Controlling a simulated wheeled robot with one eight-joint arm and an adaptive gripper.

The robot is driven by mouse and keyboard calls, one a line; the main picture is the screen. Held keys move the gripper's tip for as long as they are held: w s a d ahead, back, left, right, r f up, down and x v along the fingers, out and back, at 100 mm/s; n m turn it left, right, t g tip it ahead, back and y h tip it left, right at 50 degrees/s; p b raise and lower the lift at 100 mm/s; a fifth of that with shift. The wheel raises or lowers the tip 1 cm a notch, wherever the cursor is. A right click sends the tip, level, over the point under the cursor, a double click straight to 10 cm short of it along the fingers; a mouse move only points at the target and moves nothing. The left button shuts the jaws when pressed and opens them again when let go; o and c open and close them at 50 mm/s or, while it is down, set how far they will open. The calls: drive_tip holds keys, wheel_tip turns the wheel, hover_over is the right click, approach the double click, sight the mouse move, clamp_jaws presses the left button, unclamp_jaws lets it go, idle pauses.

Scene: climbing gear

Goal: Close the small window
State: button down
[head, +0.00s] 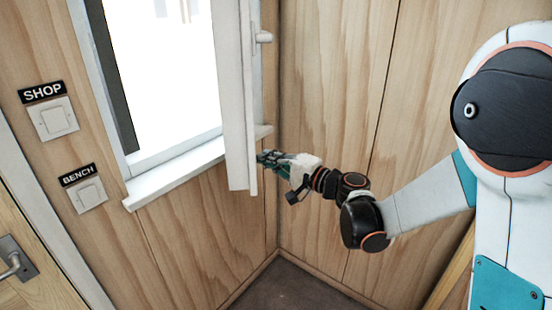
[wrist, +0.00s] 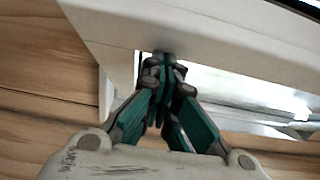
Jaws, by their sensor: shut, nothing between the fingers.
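The small window's white sash (head: 236,100) stands swung open into the room, seen nearly edge-on in the head view. Its white frame (head: 180,149) surrounds a bright opening on the left wall. A handle (head: 263,37) shows on the sash's right edge. My gripper (head: 264,157) is at the lower right edge of the sash. In the wrist view my gripper (wrist: 163,60) is shut with its fingertips together and nothing between them. The fingertips overlap the white sash (wrist: 210,40) there; whether they touch it I cannot tell.
A white sill (head: 175,174) juts out below the opening. Switches labelled SHOP (head: 54,119) and BENCH (head: 87,194) are on the wall at left, beside a door with a metal handle (head: 14,259). A wood-panelled wall (head: 335,80) stands close behind my gripper.

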sight(228, 162)
drive_tip(key=a, duration=0.3)
drive_tip(key=s+a+m+t+h, duration=0.1)
drive_tip(key=a, duration=0.3)
drive_tip(key=a+m+t+h, duration=0.1)
drive_tip(key=a, duration=0.2)
drive_tip(key=shift+s+a, duration=0.25)
drive_tip(key=shift+a, duration=0.15)
drive_tip(key=w+a+m+t+h, duration=0.1)
drive_tip(key=w+a, duration=0.2)
drive_tip(key=a, duration=0.7)
drive_tip(key=w+a+m+t+h, duration=0.1)
drive_tip(key=w+a, duration=0.2)
drive_tip(key=a, duration=0.6)
drive_tip(key=w+a+m+t+h, duration=0.1)
drive_tip(key=w+a+h, duration=0.1)
drive_tip(key=a, duration=0.8)
drive_tip(key=shift+w+a+r, duration=0.3)
drive_tip(key=shift+w+r, duration=0.05)
drive_tip(key=shift+w, duration=0.45)
drive_tip(key=shift+r, duration=0.1)
